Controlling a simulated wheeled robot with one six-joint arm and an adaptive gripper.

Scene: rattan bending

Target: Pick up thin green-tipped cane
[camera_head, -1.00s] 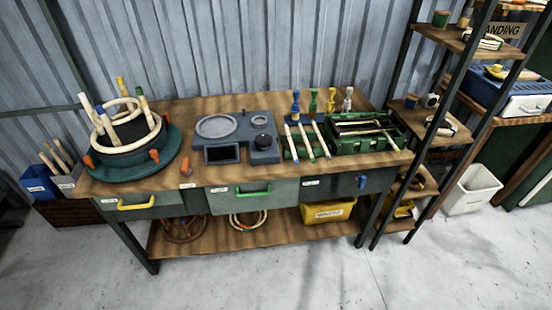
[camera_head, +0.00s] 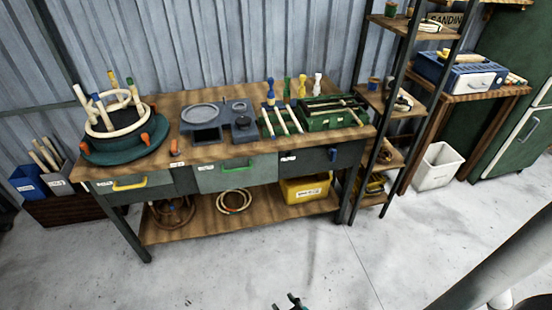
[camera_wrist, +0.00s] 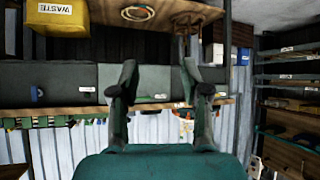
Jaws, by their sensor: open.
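A cane with a green tip (camera_head: 132,90) stands up in the round former (camera_head: 155,148) at the left end of the bench, among other upright canes with coloured ends. Several thin pale canes (camera_head: 281,121) lie side by side on a green rest near the bench's middle right; their end colours are too small to tell. My gripper (camera_head: 290,301) shows at the bottom edge, well in front of the bench and apart from the canes. In the wrist view my gripper (camera_wrist: 160,78) is open and empty, with the bench upside down beyond it.
The workbench (camera_head: 215,160) carries a grey-blue device (camera_head: 222,118) and a green crate (camera_head: 330,122). A yellow waste bin (camera_head: 304,190) sits on its lower shelf. A shelf rack (camera_head: 388,100) stands close at the right. The floor in front is clear.

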